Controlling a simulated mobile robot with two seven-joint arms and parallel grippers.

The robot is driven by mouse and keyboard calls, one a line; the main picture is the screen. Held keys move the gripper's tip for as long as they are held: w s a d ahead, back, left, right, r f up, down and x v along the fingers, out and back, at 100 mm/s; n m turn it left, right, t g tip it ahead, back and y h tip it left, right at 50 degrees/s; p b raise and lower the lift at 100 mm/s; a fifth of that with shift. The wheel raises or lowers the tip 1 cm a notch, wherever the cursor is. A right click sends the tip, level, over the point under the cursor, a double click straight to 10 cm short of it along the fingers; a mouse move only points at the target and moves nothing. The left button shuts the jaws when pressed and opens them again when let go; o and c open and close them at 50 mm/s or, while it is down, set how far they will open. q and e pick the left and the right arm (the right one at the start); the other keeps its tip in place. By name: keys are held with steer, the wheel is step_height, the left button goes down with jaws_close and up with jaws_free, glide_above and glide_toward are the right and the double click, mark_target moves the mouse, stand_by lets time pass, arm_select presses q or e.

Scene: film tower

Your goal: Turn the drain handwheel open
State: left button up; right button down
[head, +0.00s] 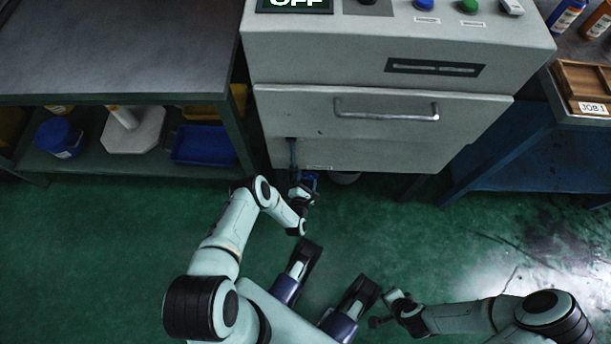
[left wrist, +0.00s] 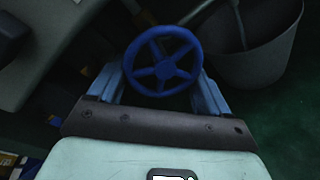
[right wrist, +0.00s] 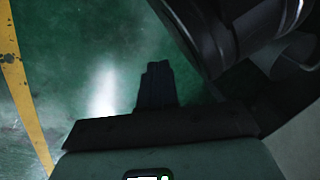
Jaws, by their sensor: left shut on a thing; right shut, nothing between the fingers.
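The drain handwheel is a blue spoked wheel (left wrist: 163,61), seen face-on in the left wrist view. In the head view a small bit of blue (head: 310,178) shows under the front of the grey machine, mostly hidden by my left gripper. My left gripper (head: 302,193) is at the wheel, with its two blue-grey fingers (left wrist: 160,88) on either side of the wheel's rim, shut on it. My right gripper (head: 386,309) is low over the floor at the front, away from the machine. Its fingers (right wrist: 156,85) are together with nothing between them.
The grey machine (head: 390,105) with its drawer handle stands above the wheel. A grey bucket (left wrist: 255,45) is right of the wheel in the left wrist view. A bench with a shelf (head: 95,165) is on the left, a blue cabinet (head: 530,150) on the right. Green floor (head: 420,240) is clear.

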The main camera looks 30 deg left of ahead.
arm_select(q)
steer(key=n+b, duration=0.1)
steer(key=n+t+b, duration=0.1)
steer(key=n, duration=0.1)
steer(key=d+n+b, duration=0.1)
steer(key=n+b, duration=0.1)
steer(key=shift+w+f+h, duration=0.25)
steer(key=shift+f+h, duration=0.05)
steer(key=shift+f, duration=0.1)
steer(key=shift+n+t, duration=0.3)
steer(key=shift+n, duration=0.4)
steer(key=shift+w+d+r+n, duration=0.1)
steer(key=shift+r+n, duration=0.05)
steer(key=shift+n, duration=0.25)
arm_select(e)
steer(key=s+d+f+g, duration=0.1)
steer(key=s+f+g, duration=0.2)
steer(key=s+f, duration=0.3)
steer(key=s, duration=0.3)
steer(key=shift+m, duration=0.3)
steer(key=shift+s+d, duration=0.1)
arm_select(q)
steer(key=o, duration=0.8)
steer(key=shift+c, duration=0.2)
